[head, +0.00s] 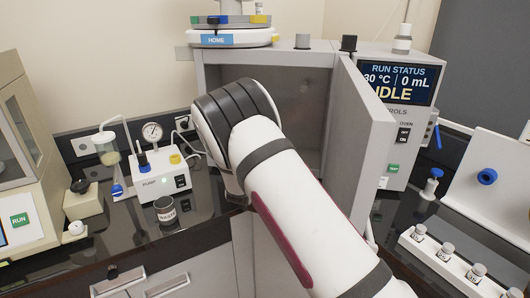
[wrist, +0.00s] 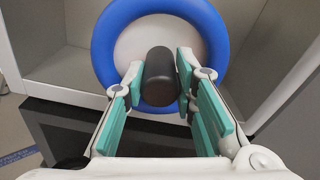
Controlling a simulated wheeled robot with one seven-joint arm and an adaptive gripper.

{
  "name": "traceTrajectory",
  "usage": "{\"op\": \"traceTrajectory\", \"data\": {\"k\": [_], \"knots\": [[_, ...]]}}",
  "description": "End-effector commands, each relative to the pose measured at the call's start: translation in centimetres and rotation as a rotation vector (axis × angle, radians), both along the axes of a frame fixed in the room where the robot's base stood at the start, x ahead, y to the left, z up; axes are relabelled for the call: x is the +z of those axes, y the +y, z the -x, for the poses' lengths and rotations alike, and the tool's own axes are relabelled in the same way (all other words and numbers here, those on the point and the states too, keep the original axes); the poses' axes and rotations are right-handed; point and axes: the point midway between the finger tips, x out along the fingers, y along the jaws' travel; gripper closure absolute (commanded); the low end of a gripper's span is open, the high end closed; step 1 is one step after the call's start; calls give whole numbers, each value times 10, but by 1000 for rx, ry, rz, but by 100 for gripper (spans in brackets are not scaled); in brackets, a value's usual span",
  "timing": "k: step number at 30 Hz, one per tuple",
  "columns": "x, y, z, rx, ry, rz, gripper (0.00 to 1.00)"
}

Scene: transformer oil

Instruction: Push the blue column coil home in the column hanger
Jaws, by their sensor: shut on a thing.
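The blue column coil (wrist: 102,45) is a thick blue ring around a pale disc, with a dark handle (wrist: 160,85) at its middle. My gripper (wrist: 160,75) is shut on that handle, with one teal-padded finger on each side. The coil faces the wrist camera, in front of the grey oven interior (wrist: 60,62). In the head view, my arm covers the gripper and the coil. The column hanger is not visible in either view, so I cannot tell how the coil sits relative to it.
The oven door (head: 360,140) stands open at the right of the chamber (head: 302,95). A pump (head: 162,175) and a small can (head: 165,210) stand on the bench to the left. A vial rack (head: 450,262) and a white panel (head: 500,150) stand at the right.

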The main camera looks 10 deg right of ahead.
Motion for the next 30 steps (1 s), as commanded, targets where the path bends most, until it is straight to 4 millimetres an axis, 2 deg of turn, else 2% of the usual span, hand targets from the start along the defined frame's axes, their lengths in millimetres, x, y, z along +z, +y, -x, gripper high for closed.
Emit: {"op": "traceTrajectory", "data": {"k": [3,14,30], "knots": [[-2,1,-5,-3,8,12,100],[-2,1,-3,0,11,17,100],[-3,-17,-43,-1,8,15,100]]}}
